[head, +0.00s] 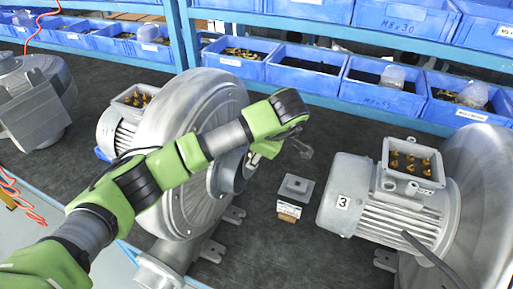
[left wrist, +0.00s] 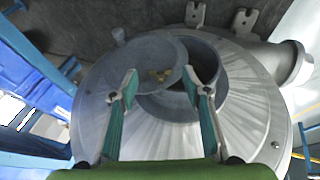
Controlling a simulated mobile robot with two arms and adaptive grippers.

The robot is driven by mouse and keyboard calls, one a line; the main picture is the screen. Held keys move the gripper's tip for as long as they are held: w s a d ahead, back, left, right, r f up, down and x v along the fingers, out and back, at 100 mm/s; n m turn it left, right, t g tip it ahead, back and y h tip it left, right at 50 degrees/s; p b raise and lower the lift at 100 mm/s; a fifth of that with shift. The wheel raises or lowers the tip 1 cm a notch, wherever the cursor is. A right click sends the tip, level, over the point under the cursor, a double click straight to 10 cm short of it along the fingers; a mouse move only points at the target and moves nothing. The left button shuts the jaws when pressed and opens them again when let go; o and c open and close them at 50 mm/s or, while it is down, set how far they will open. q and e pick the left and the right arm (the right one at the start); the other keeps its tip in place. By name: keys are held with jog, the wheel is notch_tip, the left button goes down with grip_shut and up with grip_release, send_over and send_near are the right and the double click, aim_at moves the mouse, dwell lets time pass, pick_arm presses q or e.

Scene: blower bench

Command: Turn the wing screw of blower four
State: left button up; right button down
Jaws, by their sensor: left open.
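The middle blower (head: 176,120) has a large round silver housing with a short round grey inlet on its face. I see no number on it. My left gripper (head: 283,153) is in front of that inlet, partly hidden by its own wrist. In the left wrist view the left gripper (left wrist: 163,96) is open and empty, its fingers apart over the inlet (left wrist: 205,70). A round grey disc (left wrist: 120,65) lies partly across the inlet, with a small knob at its far edge. A small brass-coloured piece (left wrist: 160,75) shows between the fingers; I cannot tell if it is the wing screw.
A blower marked 3 (head: 395,215) stands to the right, and another blower (head: 38,105) is at far left. A small grey block with a label (head: 294,190) sits on the dark bench between. Blue bins (head: 310,70) line the rack behind.

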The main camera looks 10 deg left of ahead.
pick_arm(q)
jog(key=shift+w+a+f, duration=0.1)
jog(key=shift+w+f, duration=0.1)
jog(key=shift+f, duration=0.25)
jog(key=c, duration=1.1)
jog(key=shift+f+b, duration=0.1)
jog(key=shift+b, duration=0.25)
jog(key=t+b, duration=0.2)
jog(key=b, duration=0.5)
jog(key=f+n+t+h+b, duration=0.1)
jog(key=t+b, duration=0.1)
jog(key=b, duration=0.6)
jog(key=s+t+b, duration=0.1)
jog(key=t+b, duration=0.1)
jog(key=b, duration=0.5)
jog(key=shift+s+a+f, duration=0.1)
jog(key=shift+a+f, duration=0.05)
jog(key=shift+r+n+b, duration=0.2)
jog(key=shift+n+b, duration=0.1)
jog(key=shift+b, duration=0.65)
